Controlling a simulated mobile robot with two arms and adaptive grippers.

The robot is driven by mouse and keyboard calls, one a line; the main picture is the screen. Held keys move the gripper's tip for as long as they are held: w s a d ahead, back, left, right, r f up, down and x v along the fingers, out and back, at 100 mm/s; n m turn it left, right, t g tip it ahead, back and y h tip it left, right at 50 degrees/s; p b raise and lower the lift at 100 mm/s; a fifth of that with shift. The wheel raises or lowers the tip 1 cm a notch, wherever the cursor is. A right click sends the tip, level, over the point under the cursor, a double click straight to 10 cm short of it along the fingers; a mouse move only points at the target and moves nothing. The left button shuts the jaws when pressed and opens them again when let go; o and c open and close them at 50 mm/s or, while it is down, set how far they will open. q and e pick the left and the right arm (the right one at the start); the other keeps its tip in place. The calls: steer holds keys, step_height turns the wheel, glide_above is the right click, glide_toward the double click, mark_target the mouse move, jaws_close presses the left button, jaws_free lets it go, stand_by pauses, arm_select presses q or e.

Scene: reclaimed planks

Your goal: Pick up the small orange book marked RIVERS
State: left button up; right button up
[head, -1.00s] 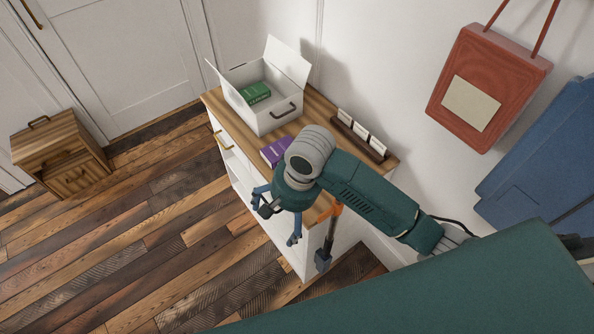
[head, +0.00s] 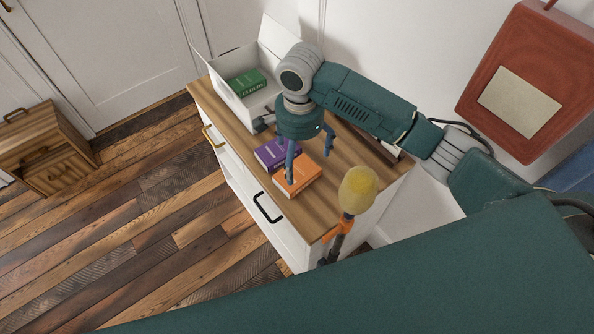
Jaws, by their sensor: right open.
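The small orange book (head: 301,180) lies flat on the wooden top of a white cabinet, close to its front edge. Its lettering is too small to read and a finger covers part of it. My right gripper (head: 309,166) is open above the book, its blue fingers pointing down. One finger shows in front of the book's left part, another beyond its far right side. I cannot tell whether they touch it. My left gripper is not in view.
A purple book (head: 270,153) lies right beside the orange one. Behind stands an open white box (head: 235,104) holding a green book (head: 247,83). A yellow-headed tool (head: 358,189) rises at the cabinet's near right corner. A red bag (head: 535,55) hangs at right.

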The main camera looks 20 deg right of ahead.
mark_target(301, 176)
steer(key=f, duration=0.1)
steer(key=w+f, duration=0.1)
steer(key=f+b, duration=0.1)
steer(key=shift+w+d+f, duration=0.2)
steer(key=shift+w, duration=0.05)
step_height(301, 176, down, 3)
steer(key=shift+s+f+p, duration=0.1)
steer(key=shift+f+p, duration=0.1)
steer(key=shift+p, duration=0.1)
steer(key=shift+s+f, duration=0.1)
steer(key=shift+f, duration=0.4)
steer(key=f, duration=0.1)
steer(key=f+p, duration=0.1)
steer(key=f, duration=0.3)
steer(key=shift+d, duration=0.3)
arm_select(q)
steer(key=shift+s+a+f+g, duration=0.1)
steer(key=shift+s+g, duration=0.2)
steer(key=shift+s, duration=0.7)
arm_select(e)
steer(key=c, duration=1.1)
